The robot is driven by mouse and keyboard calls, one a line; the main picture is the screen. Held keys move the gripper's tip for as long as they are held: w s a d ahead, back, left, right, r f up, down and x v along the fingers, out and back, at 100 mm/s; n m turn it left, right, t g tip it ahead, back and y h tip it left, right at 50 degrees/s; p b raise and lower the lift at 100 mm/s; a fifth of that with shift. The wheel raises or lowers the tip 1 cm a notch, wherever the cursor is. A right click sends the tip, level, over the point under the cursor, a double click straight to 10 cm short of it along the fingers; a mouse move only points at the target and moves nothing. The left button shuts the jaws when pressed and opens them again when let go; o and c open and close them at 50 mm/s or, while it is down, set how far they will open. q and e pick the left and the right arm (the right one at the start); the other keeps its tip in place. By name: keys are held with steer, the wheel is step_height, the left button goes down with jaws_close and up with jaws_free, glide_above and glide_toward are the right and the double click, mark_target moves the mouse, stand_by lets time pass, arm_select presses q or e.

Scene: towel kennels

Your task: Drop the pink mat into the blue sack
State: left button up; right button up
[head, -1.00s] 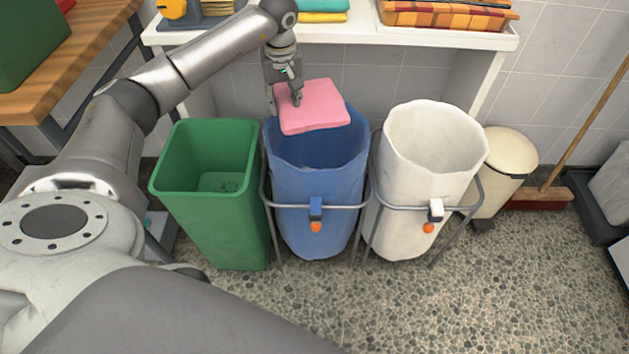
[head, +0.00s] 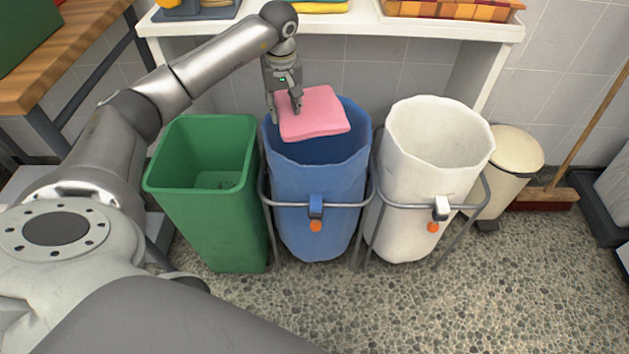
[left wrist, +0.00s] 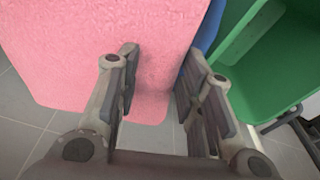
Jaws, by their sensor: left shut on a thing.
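The pink mat (head: 318,113) is a folded, flat, soft-edged piece held over the open mouth of the blue sack (head: 318,190). My left gripper (head: 285,106) is shut on its left edge. In the left wrist view the mat (left wrist: 80,45) fills the upper left, and the gripper's fingers (left wrist: 160,95) show in front of it. The blue sack hangs upright in a grey metal frame with a blue clip and an orange knob. Its inside is partly hidden by the mat. My right gripper is not in view.
A green bin (head: 205,185) stands close at the sack's left, and also shows in the left wrist view (left wrist: 275,60). A white sack (head: 430,180) stands at its right. A white shelf (head: 350,25) with folded cloths is behind. A cream pedal bin (head: 512,165) and broom are farther right.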

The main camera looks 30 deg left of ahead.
arm_select(q)
steer(key=o, duration=1.3)
steer(key=shift+c, duration=0.2)
steer(key=shift+r, duration=0.1)
step_height(320, 180, up, 12)
steer(key=s+d, duration=0.1)
